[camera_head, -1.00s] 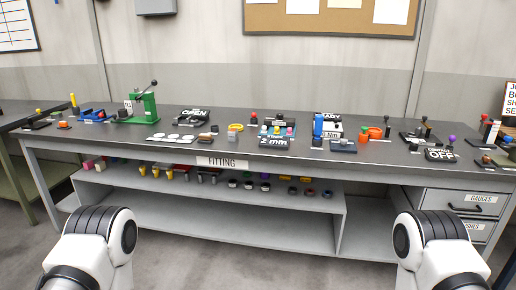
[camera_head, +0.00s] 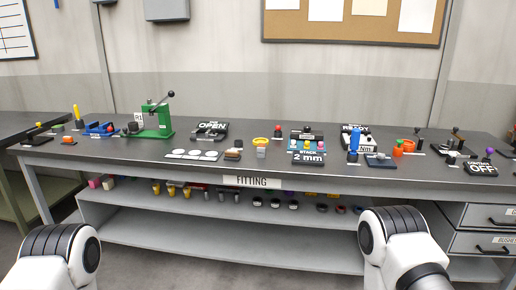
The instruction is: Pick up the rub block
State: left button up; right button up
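I cannot tell for sure which object is the rub block. A small brown and dark block (camera_head: 232,154) lies near the front edge of the grey bench (camera_head: 130,158), right of a plate with white discs (camera_head: 193,155). A small grey block (camera_head: 262,153) sits right of it, in front of a yellow ring (camera_head: 261,141). Neither gripper shows. Only parts of my two arms are in view, at the lower left and lower right, well in front of the bench.
A green press (camera_head: 157,118) stands at the left of the bench. Several fixtures, a blue bottle-like piece (camera_head: 354,141) and an orange cup (camera_head: 408,146) crowd the right. Drawers (camera_head: 490,215) are at right.

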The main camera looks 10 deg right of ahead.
aim_at(233, 156)
jog(key=i+j+z, duration=0.1)
jog(key=i+j, duration=0.5)
jog(key=j, duration=0.15)
jog(key=i+j+z, duration=0.15)
jog(key=i+j, duration=0.15)
jog(key=i+j+z, duration=0.1)
jog(key=i+j, duration=0.2)
jog(key=j, duration=0.25)
jog(key=i+j, duration=0.25)
jog(key=j, duration=0.2)
jog(key=z, duration=0.05)
